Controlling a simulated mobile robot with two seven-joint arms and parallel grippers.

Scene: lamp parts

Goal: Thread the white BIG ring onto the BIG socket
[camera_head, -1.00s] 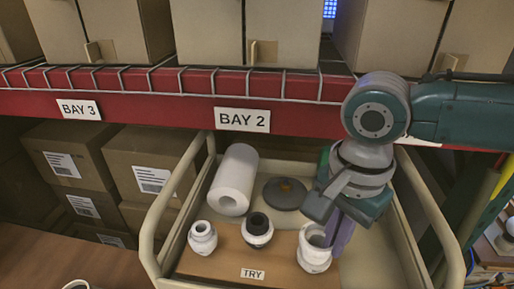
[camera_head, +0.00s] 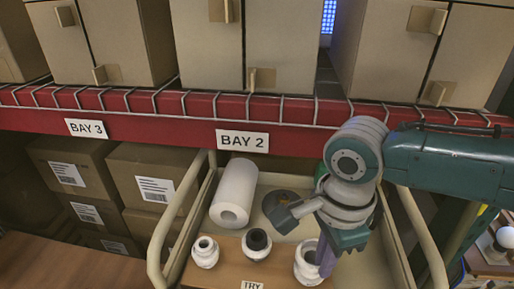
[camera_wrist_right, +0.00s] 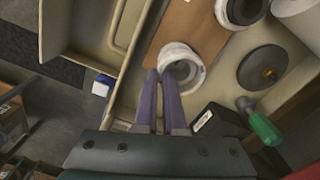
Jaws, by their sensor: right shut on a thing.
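A white ringed socket (camera_head: 310,263) stands upright at the right end of the brown board; it also shows in the right wrist view (camera_wrist_right: 193,60). The white BIG ring and the BIG socket are hard to tell apart there, and I cannot tell how far the ring sits over it. My right gripper (camera_head: 326,262) points down at its right side. Its purple fingers (camera_wrist_right: 158,76) are close together at the white rim and shut on it. Two other sockets stand to the left: a white one (camera_head: 205,252) and one with a black top (camera_head: 257,245). My left gripper is not in view.
The board lies in a beige cart with raised rails (camera_head: 160,235). Behind the sockets are a white roll (camera_head: 234,193) and a dark round disc (camera_head: 283,199). A green-handled tool (camera_wrist_right: 262,128) and dark box (camera_wrist_right: 222,120) lie near the gripper. A red shelf beam (camera_head: 200,130) crosses behind.

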